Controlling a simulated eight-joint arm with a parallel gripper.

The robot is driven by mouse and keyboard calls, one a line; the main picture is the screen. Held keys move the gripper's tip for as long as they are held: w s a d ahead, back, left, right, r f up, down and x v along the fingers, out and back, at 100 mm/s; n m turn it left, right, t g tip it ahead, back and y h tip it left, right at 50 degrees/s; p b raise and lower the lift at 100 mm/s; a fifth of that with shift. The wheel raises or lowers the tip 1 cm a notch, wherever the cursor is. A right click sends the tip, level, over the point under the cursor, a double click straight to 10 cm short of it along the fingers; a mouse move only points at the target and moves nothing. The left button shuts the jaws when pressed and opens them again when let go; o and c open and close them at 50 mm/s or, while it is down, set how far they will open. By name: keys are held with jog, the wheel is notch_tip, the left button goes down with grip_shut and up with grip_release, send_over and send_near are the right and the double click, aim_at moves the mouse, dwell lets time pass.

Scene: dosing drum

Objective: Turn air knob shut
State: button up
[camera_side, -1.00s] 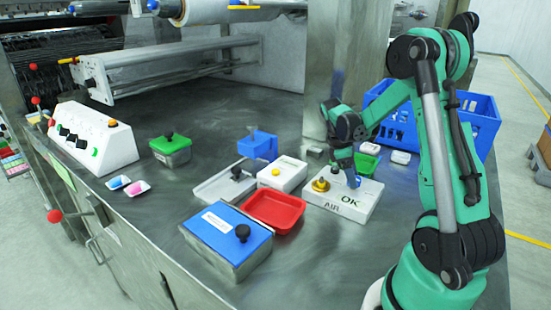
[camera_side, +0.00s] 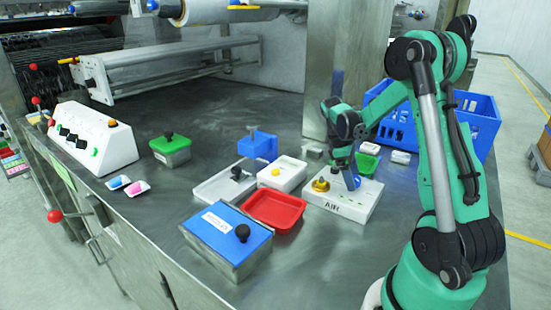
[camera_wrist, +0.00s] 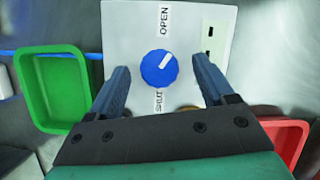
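The air knob (camera_wrist: 159,68) is round and blue with a white pointer mark, which points up and to the right, nearer the OPEN label (camera_wrist: 164,20) than the SHUT label (camera_wrist: 158,103). It sits on the white AIR box (camera_side: 345,205), whose top also carries a yellow knob (camera_side: 320,185). My gripper (camera_wrist: 159,80) is open, with one finger on each side of the air knob and a gap on both sides. In the side view my gripper (camera_side: 350,178) is low over the box and mostly covers the knob.
A green tray (camera_wrist: 52,88) is beside the box, and a red tray (camera_side: 275,209) is on its other side. A blue crate (camera_side: 472,115) stands behind my arm. A blue-lidded box (camera_side: 225,228) is at the front.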

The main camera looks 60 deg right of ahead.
aim_at(355, 178)
jog(key=shift+v, duration=2.8)
jog(key=s+n+t, duration=0.2)
jog(key=shift+d+n+y, duration=0.3)
jog(key=shift+n+y, duration=0.1)
jog(key=shift+s+n+t, duration=0.35)
jog(key=shift+n+t, duration=0.35)
jog(key=shift+t, duration=0.3)
jog(key=shift+d+f, duration=0.1)
jog(key=shift+f, duration=2.6)
